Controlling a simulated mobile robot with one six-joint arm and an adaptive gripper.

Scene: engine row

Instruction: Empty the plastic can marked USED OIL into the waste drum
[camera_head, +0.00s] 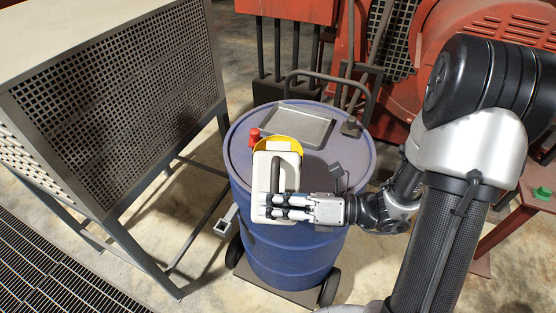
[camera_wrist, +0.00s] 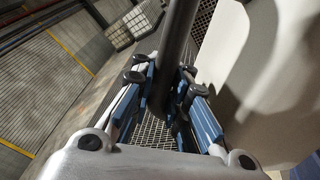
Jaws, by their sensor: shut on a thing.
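The cream plastic can (camera_head: 262,197) is in front of and above the near side of the blue waste drum (camera_head: 290,258). No USED OIL marking is readable. My gripper (camera_head: 285,206) reaches in from the right and is shut on the can's handle, which shows as a dark bar (camera_wrist: 178,45) between the fingers in the wrist view. The can's pale side (camera_wrist: 262,65) fills the right of that view. A yellow funnel-like rim (camera_head: 284,143) shows just behind the can's top. A red cap-like piece (camera_head: 254,137) is at its upper left; I cannot tell what it belongs to. The can's mouth is hidden.
A shallow grey tray (camera_head: 312,126) lies on the drum's lid. The drum stands on a wheeled dolly (camera_head: 275,289) with a bar handle behind. A perforated grey cabinet (camera_head: 125,90) stands close at left, red machinery (camera_head: 475,20) at the back right.

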